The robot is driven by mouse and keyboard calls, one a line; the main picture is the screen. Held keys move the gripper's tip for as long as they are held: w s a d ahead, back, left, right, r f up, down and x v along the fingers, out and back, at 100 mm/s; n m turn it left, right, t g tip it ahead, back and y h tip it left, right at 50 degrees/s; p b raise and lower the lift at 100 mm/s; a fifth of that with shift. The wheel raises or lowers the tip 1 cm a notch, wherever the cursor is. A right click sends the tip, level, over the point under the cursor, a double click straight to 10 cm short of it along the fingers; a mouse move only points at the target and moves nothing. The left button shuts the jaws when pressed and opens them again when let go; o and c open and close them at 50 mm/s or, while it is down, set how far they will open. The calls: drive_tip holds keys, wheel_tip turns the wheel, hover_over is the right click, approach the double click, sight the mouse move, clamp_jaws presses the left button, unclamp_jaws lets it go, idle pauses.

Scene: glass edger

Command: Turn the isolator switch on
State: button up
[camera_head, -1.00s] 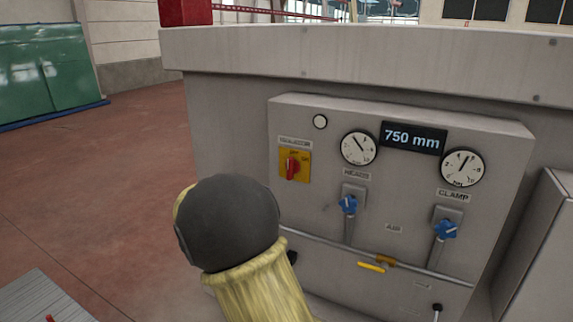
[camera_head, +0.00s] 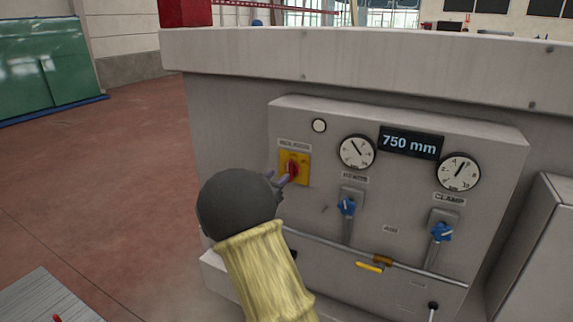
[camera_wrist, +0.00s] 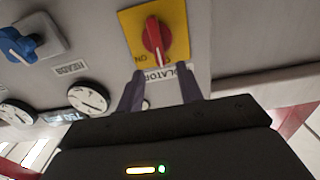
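The isolator switch is a red knob (camera_head: 291,169) on a yellow plate (camera_head: 304,173) at the panel's upper left in the head view. The wrist view shows the knob (camera_wrist: 152,36) and plate (camera_wrist: 177,22) upside down, with "ON" at lower left. The knob stands upright there, its white mark towards the plate's label-side edge, where lettering is hard to read. My gripper (camera_wrist: 160,70) is open and empty, with its two fingers apart and their tips just short of the knob. In the head view my gripper (camera_head: 279,184) is beside the switch's lower left; my wrist hides part of the panel.
The panel also has blue valve handles (camera_head: 347,207) and (camera_head: 442,232), two dial gauges (camera_head: 357,152) and (camera_head: 458,172), a 750 mm display (camera_head: 411,142) and a yellow lever (camera_head: 370,267). A grey cabinet (camera_head: 540,250) stands at right. Open floor (camera_head: 110,190) lies left.

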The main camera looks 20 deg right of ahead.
sight(288, 168)
drive_tip(key=p+x, duration=0.2)
drive_tip(key=x, duration=0.4)
drive_tip(key=shift+w+d, duration=0.15)
drive_tip(key=shift+w, duration=0.05)
drive_tip(key=shift+w+d, duration=0.1)
drive_tip(key=shift+d, duration=0.15)
